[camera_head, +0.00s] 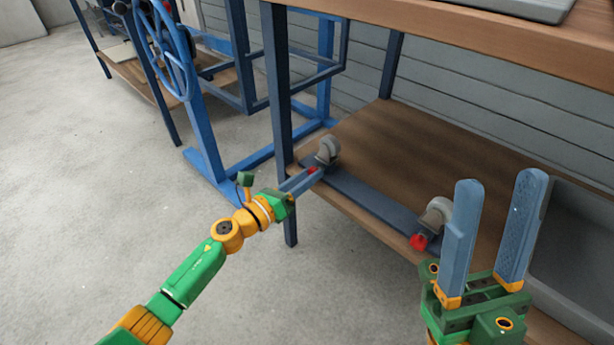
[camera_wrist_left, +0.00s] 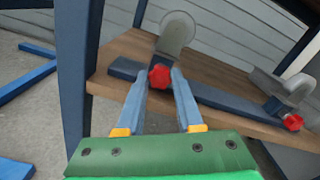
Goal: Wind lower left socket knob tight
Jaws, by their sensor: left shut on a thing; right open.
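The left socket knob is a small red knob (camera_head: 312,170) at the front of a grey rounded socket (camera_head: 328,150), on a dark bar on the lower shelf. My left gripper (camera_head: 309,174) is shut on this knob. In the left wrist view the red knob (camera_wrist_left: 160,76) sits between the tips of the two blue-grey fingers (camera_wrist_left: 160,82), below the grey socket (camera_wrist_left: 176,34). A second red knob (camera_head: 418,242) with its own grey socket (camera_head: 437,214) is further right on the same bar. My right gripper (camera_head: 500,235) is open and empty, its fingers pointing up near the second socket.
The dark bar (camera_head: 370,200) runs along the front of the wooden lower shelf (camera_head: 420,150). A dark table leg (camera_head: 280,110) stands just left of the left socket, and the wooden tabletop (camera_head: 480,35) overhangs. A blue wheel stand (camera_head: 205,140) is at left. The floor (camera_head: 80,190) is clear.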

